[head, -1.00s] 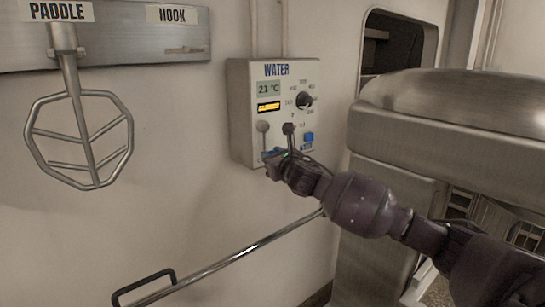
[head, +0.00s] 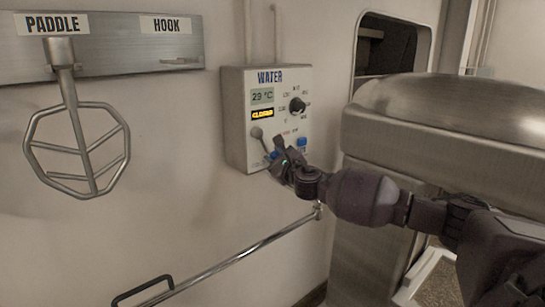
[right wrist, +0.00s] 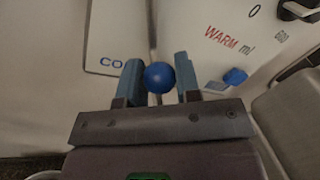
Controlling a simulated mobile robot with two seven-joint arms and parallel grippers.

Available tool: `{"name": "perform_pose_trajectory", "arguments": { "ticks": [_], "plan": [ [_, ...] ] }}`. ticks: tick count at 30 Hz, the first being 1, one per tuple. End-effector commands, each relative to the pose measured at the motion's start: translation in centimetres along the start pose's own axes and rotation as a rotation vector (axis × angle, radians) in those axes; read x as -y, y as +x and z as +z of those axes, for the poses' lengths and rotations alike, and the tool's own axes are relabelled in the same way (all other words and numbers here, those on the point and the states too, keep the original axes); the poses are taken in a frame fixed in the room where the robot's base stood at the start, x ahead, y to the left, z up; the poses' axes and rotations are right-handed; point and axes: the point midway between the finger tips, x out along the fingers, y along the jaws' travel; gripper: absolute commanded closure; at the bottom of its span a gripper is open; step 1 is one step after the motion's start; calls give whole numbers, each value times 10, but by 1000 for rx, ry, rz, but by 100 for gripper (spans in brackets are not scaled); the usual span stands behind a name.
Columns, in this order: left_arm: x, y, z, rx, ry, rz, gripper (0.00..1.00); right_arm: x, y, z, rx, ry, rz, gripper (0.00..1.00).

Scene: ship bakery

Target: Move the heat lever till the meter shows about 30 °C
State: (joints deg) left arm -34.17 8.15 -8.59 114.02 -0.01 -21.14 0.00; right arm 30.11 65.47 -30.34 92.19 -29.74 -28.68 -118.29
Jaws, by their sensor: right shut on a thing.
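The white WATER box (head: 234,120) is on the wall. Its meter (head: 262,96) reads 29 °C. The heat lever (head: 257,132) has a round grey pivot, and its stem slants down and right to my right gripper (head: 274,156). In the right wrist view, the lever's blue ball knob (right wrist: 159,77) sits between the two blue fingers of the right gripper (right wrist: 160,84), which is shut on it. The knob lies between a label starting "CO" and the red word WARM (right wrist: 228,40). My left gripper is not in view.
A yellow-lettered display (head: 262,114) reads CLOSED. A black dial (head: 297,105) and a blue button (head: 302,143) are close to my right gripper. A metal rail (head: 240,255) runs below, a steel machine (head: 450,110) stands at right, and a paddle (head: 75,150) hangs at left.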

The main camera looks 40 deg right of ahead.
Motion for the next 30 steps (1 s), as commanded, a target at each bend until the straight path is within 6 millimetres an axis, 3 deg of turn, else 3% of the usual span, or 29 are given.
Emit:
{"name": "perform_pose_trajectory", "arguments": {
  "ticks": [9, 22, 23, 27, 30],
  "plan": [
    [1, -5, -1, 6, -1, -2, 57, 7, 2, 0, 19, -94, -4, 100],
    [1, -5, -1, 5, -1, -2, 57, 8, 2, -1, 20, -100, -4, 100],
    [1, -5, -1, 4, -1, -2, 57, 8, 2, -1, 20, -100, -4, 64],
    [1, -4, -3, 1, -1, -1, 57, 8, 2, -1, 20, -100, -4, 44],
    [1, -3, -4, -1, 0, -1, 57, 8, 2, -1, 20, -100, -4, 44]
  ]
}}
